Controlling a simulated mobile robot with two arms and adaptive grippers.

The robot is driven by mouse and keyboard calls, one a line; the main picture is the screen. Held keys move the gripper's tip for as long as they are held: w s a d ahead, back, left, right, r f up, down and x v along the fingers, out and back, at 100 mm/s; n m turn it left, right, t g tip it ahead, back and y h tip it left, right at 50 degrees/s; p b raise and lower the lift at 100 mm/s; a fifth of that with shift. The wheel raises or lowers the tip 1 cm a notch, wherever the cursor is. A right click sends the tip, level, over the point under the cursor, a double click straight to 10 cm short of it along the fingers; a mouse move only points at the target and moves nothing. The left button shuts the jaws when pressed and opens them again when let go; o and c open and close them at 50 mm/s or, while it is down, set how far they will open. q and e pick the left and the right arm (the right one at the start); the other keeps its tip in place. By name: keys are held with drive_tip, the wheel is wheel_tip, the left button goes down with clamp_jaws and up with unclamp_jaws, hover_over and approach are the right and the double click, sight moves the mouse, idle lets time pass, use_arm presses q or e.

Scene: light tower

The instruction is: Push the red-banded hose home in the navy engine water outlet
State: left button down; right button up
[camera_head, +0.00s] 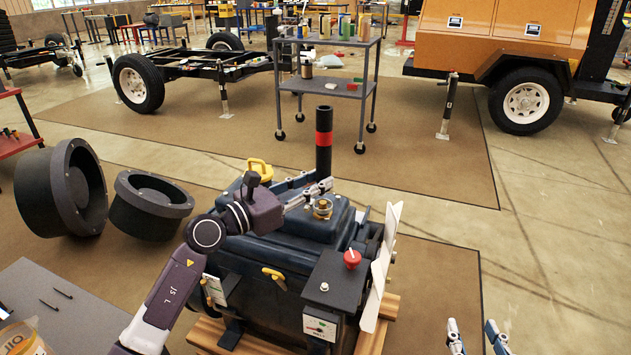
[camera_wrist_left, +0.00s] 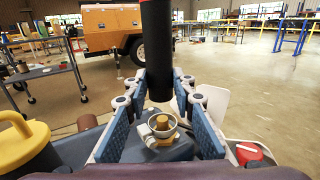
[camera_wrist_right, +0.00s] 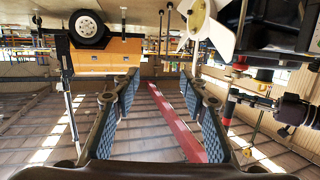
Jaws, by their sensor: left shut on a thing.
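The hose (camera_head: 324,140) is a black upright tube with a red band, above the navy engine (camera_head: 265,250). My left gripper (camera_head: 318,187) is shut on its lower part; the hose also shows between the fingertips in the left wrist view (camera_wrist_left: 158,50). Its dark lower end is visible there, apart from a brass-coloured fitting in a pale ring (camera_wrist_left: 163,124) on the engine top. This fitting also shows in the head view (camera_head: 322,208); it looks like the water outlet. The height of the gap is unclear. My right gripper (camera_head: 478,335) is open and empty, right of the engine.
A yellow handle (camera_head: 260,168) and a red cap (camera_head: 352,258) stand on the engine. A white fan (camera_head: 380,270) is at its right side. Two black ringed parts (camera_head: 150,205) lie on the left. A grey cart (camera_head: 328,90) stands behind. Floor on the right is clear.

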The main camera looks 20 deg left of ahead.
use_arm(q)
drive_tip(key=shift+f+b, duration=0.55)
drive_tip(key=shift+f, duration=0.2)
drive_tip(key=shift+f+b, duration=0.45)
drive_tip(key=shift+f, duration=0.15)
use_arm(e)
wheel_tip(320, 180, up, 11)
drive_tip(key=a+t+y, duration=0.1)
drive_tip(key=t, duration=0.4)
drive_tip(key=shift+s+a+t+y, duration=0.15)
drive_tip(key=shift+a+t+y, duration=0.05)
drive_tip(key=shift+t+y, duration=0.1)
